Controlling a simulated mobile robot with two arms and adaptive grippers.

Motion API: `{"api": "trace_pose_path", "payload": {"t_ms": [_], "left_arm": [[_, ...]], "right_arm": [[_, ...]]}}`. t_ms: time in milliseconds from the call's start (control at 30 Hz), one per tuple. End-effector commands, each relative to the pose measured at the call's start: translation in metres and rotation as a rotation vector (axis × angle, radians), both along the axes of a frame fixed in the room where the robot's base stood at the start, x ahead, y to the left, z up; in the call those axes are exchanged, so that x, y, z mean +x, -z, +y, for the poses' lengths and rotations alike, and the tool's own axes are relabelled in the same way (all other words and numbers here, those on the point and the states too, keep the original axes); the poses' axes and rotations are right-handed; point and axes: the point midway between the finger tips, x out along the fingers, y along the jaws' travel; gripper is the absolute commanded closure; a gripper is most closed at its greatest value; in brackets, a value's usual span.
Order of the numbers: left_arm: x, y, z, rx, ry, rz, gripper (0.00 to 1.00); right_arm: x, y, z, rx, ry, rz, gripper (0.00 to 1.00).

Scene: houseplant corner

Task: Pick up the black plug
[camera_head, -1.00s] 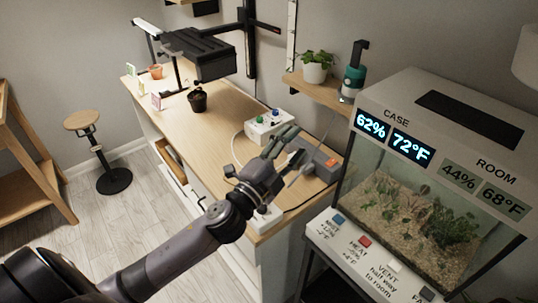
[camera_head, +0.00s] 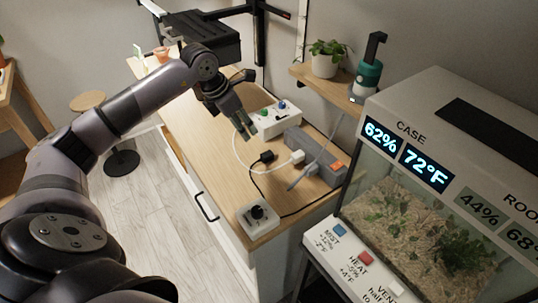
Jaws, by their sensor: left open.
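The black plug (camera_head: 267,157) lies on the wooden bench top (camera_head: 200,140), in the middle of the head view. Its black cable curves down toward a white box with a black knob (camera_head: 258,216). My left gripper (camera_head: 246,129) is open and empty. Its fingers point down toward the bench, up and to the left of the plug in the picture and apart from it. The plug is not covered by the gripper. My right gripper is not in view.
A grey power strip (camera_head: 314,158) with a white plug (camera_head: 297,157) lies right of the black plug. A white box with green and blue knobs (camera_head: 276,117) stands behind. A glass case (camera_head: 425,215) stands at right. The bench left of the plug is clear.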

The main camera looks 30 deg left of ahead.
Motion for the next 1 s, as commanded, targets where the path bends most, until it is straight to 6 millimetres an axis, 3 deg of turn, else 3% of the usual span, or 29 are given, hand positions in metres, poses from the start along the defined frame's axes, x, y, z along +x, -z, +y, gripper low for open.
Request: {"api": "trace_pose_path", "payload": {"t_ms": [400,533,767,1000], "left_arm": [[0.031,0.088,-0.015,-0.005,0.003,0.001,0.53],[0.038,0.103,-0.018,-0.004,0.004,0.001,0.53],[0.042,0.112,-0.019,-0.004,0.003,0.001,0.53],[0.056,0.143,-0.024,-0.006,0.002,0.0,0.53]], "right_arm": [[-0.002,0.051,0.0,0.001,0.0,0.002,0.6],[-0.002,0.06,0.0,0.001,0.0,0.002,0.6],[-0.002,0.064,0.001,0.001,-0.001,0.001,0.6],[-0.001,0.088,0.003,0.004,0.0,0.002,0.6]]}}
